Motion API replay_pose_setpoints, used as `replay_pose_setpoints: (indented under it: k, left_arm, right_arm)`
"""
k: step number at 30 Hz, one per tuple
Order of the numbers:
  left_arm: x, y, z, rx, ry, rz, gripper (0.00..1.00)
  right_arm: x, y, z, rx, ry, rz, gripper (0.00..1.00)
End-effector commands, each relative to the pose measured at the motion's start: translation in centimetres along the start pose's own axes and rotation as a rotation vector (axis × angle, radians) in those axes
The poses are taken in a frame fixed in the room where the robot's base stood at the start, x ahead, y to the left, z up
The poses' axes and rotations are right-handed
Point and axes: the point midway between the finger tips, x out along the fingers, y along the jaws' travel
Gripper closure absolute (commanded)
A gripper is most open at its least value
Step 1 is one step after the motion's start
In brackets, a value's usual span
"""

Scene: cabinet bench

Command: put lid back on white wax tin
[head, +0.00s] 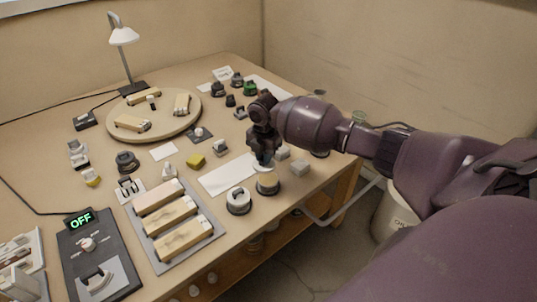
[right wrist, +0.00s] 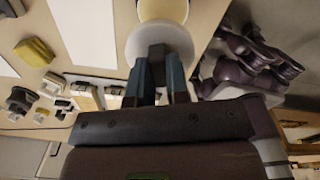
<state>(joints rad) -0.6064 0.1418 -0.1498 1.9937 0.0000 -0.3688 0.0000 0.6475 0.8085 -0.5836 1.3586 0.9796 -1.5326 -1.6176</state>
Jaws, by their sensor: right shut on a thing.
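My right gripper (head: 264,160) points down near the bench's front right edge and is shut on a white round lid (head: 262,167). In the right wrist view the gripper (right wrist: 157,52) covers part of the lid (right wrist: 135,48), a pale disc. In the head view, a tin with a pale upper part and dark base (head: 268,185) stands upright just below the lid. Whether the lid touches it is hard to tell. Another round tin with a white top and dark knob (head: 238,199) stands to its left. My left gripper is not in view.
A white sheet (head: 226,175) lies behind and left. A grey tray (head: 196,246) with several wooden blocks stands left, and a yellow block (head: 195,161) lies farther back. The bench edge is close.

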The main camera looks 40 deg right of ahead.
Motion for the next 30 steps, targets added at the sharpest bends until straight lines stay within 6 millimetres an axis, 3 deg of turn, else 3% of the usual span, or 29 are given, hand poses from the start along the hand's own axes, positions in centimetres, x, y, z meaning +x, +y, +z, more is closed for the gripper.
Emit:
replay_pose_setpoints:
  k: [8,17,30]
  left_arm:
    - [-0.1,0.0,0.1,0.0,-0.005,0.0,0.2]
    - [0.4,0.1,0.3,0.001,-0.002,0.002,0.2]
    - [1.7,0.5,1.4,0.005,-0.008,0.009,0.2]
  right_arm:
    - [0.8,-0.5,1.3,-0.145,0.002,-0.008,1.0]
    - [2.0,-0.6,1.3,-0.154,0.003,-0.011,1.0]
    - [5.5,-0.7,1.3,-0.152,0.003,-0.014,1.0]
